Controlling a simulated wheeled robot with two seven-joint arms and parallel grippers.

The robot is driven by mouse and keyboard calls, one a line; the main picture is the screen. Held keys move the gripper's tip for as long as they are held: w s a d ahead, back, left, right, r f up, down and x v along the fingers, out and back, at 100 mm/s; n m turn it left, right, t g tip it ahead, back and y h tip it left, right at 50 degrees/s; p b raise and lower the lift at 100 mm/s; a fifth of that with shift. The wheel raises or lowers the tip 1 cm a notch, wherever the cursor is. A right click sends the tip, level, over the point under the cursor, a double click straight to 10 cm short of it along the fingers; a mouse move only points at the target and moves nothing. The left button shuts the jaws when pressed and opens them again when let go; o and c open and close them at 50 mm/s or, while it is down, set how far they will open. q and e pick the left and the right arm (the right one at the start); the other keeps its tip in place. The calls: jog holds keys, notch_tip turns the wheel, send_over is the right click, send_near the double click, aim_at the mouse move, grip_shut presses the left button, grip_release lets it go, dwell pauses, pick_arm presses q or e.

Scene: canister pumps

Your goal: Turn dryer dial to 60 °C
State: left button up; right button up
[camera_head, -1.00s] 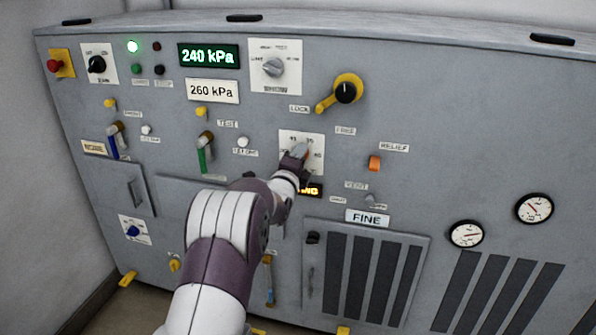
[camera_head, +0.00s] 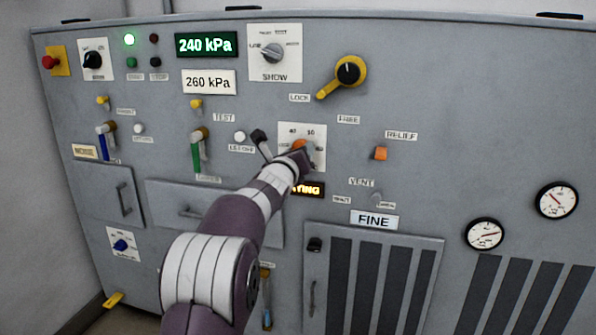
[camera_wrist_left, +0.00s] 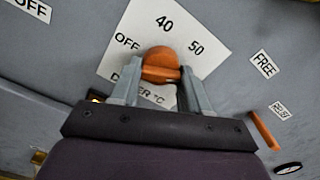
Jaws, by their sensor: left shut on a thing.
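The dryer dial is an orange knob (camera_head: 299,144) on a white plate (camera_head: 316,132) in the middle of the grey panel. In the left wrist view the orange knob (camera_wrist_left: 160,65) sits on the plate (camera_wrist_left: 192,28) marked OFF, 40, 50 and, partly covered, the dryer °C label. My left gripper (camera_head: 301,153) is at the dial. In the left wrist view its fingers (camera_wrist_left: 160,78) are shut on the knob, one on each side. The 60 mark is not readable, and I cannot tell exactly where the knob points. My right gripper is not in view.
An amber display (camera_head: 309,190), partly hidden by my arm, reads "TING" below the dial. A yellow lock lever (camera_head: 331,86) is above right, an orange relief switch (camera_head: 380,153) right.

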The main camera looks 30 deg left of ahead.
pick_arm(q)
jog(key=shift+f+m+b, duration=0.15)
jog(key=shift+m+b, duration=1.65)
jog(key=shift+m, duration=0.6)
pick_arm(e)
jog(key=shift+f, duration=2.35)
pick_arm(q)
jog(key=o, duration=1)
jog(key=shift+w, duration=0.1)
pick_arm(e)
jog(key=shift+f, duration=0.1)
